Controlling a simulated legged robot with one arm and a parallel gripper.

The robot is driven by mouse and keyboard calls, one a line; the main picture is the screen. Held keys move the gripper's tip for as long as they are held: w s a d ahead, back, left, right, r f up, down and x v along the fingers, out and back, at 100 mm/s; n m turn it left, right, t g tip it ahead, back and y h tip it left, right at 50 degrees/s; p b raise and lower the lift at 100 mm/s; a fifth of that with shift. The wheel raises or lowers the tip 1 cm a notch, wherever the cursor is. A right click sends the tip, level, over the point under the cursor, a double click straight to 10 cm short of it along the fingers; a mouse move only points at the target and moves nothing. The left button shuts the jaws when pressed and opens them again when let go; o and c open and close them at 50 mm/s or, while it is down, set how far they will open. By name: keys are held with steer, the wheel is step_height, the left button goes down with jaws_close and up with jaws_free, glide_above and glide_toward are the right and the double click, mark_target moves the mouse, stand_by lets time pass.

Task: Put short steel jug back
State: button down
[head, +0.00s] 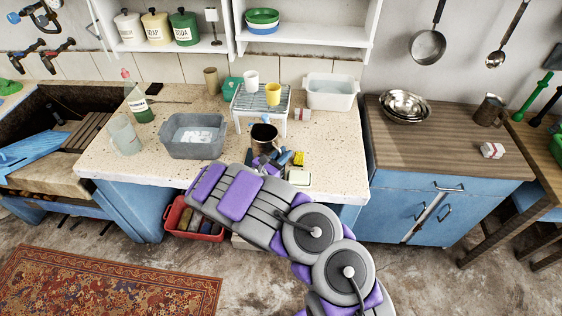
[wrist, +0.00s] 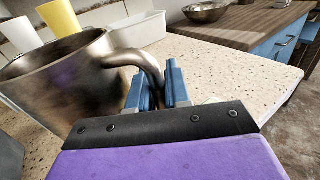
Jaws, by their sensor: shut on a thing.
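The short steel jug (head: 264,139) is upright at the front of the speckled counter, in front of a small white wire rack (head: 248,101). In the wrist view the jug (wrist: 62,85) fills the left side, its handle (wrist: 143,62) toward me. My gripper (wrist: 156,82) is shut on that handle, with a blue finger on each side of it. In the head view my gripper (head: 270,160) is partly hidden by my arm. Whether the jug's base touches the counter is hidden.
A grey basin (head: 190,150) stands left of the jug. A yellow sponge (head: 299,158) lies close on its right. A white tub (head: 331,104) stands behind. On the wooden counter at right are steel bowls (head: 403,118), another metal jug (head: 489,110) and bare space.

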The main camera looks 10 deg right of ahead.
step_height(320, 180, down, 3)
steer(key=shift+r+b, duration=0.1)
steer(key=shift+b, duration=0.3)
steer(key=shift+a, duration=0.4)
steer(key=c, duration=1.3)
jaws_free()
steer(key=shift+a, duration=0.35)
steer(key=shift+o, duration=1.1)
steer(key=shift+d, duration=0.6)
steer(key=p+v, duration=0.3)
steer(key=v, duration=0.8)
steer(key=s+d+r+m+g+h, duration=0.35)
steer(key=d+r+m+g, duration=0.3)
steer(key=d+r, duration=0.5)
steer(key=s+d+r+m+g+y, duration=0.3)
steer(key=s+d+r+m+g, duration=0.6)
steer(key=s, duration=0.4)
steer(key=s+a+r+m+y, duration=0.25)
steer(key=s+m+y, duration=0.5)
steer(key=s, duration=0.75)
steer(key=s+a+r+m+t+y, duration=0.1)
steer(key=s+a+m+t+y, duration=0.1)
steer(key=s+a+y, duration=0.5)
steer(key=s+a, duration=0.2)
steer(key=a, duration=0.1)
steer(key=shift+s+m, duration=0.3)
